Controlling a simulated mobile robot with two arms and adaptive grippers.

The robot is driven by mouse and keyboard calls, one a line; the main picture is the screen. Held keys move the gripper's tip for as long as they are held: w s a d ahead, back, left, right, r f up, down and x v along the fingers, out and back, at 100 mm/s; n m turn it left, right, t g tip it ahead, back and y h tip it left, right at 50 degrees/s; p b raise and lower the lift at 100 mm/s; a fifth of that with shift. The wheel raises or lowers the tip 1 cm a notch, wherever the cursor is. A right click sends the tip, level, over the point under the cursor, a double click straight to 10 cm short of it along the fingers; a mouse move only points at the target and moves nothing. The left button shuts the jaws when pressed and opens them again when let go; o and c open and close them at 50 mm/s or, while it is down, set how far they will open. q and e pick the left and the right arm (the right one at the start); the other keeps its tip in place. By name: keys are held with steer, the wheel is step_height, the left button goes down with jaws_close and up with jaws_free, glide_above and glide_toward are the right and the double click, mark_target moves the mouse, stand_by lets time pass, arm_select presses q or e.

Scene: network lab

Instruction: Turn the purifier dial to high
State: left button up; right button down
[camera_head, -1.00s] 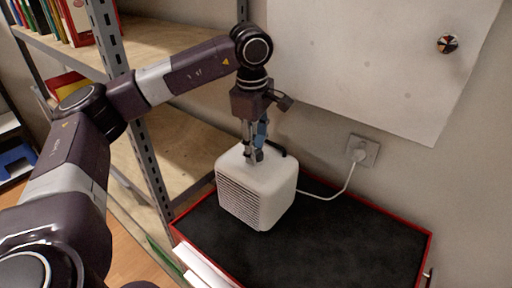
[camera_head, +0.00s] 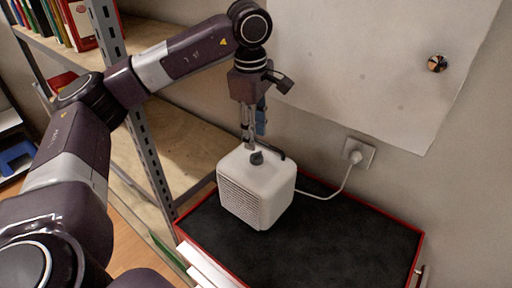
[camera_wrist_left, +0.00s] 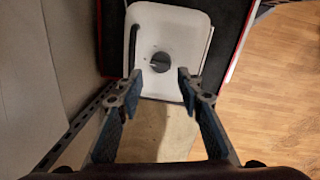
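The white purifier (camera_head: 258,200) stands on a black-topped cabinet, with a grille on its front left face. Its dark dial (camera_head: 257,158) sits on the top face. In the left wrist view the dial (camera_wrist_left: 160,62) is round with a raised grip, and a small mark lies beside it on the white top (camera_wrist_left: 172,22); I cannot read the setting. My left gripper (camera_head: 250,145) points down just above the dial. The left wrist view shows its fingers (camera_wrist_left: 160,84) spread apart with nothing between them. My right gripper is not in view.
The black cabinet top (camera_head: 340,235) has a red rim and is clear to the right of the purifier. A white cord runs to a wall socket (camera_head: 358,154). A metal shelf post (camera_head: 150,165) stands close on the left.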

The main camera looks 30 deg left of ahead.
arm_select(q)
steer(key=shift+s+r+p, duration=0.15)
steer(key=shift+r+p, duration=0.55)
steer(key=shift+r, duration=0.6)
steer(key=shift+f, duration=0.1)
step_height(320, 180, up, 12)
steer(key=s, duration=0.1)
